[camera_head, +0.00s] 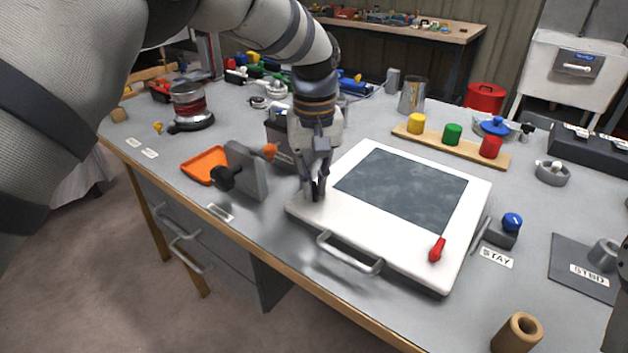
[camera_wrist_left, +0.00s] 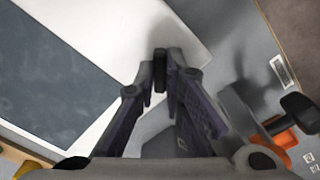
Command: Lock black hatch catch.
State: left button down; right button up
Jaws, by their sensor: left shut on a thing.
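The white hatch (camera_head: 400,245) with a dark window lies closed-looking on the bench, a grey bar handle (camera_head: 350,255) at its front edge. A red catch (camera_head: 437,249) sits at its front right corner. My left gripper (camera_head: 316,190) points down at the hatch's left front corner. Its fingers are shut on the black catch (camera_wrist_left: 160,72), a small dark upright piece between the fingertips in the left wrist view. In the head view the fingers mostly hide this catch, and I cannot tell its exact angle. My right gripper is not in view.
Left of the hatch stand a grey upright plate (camera_head: 247,172) with black and orange knobs and an orange tray (camera_head: 205,165). A board with coloured cylinders (camera_head: 453,147) lies behind. A blue-knobbed block (camera_head: 506,232) and a tan tube (camera_head: 517,333) are at right.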

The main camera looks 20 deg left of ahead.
aim_at(314, 187)
pick_arm(q)
jog(key=m, duration=0.4)
jog(key=shift+m, duration=2.5)
jog(key=c, duration=1.7)
grip_release()
notch_tip(314, 187, up, 12)
jog(key=shift+r, duration=0.1)
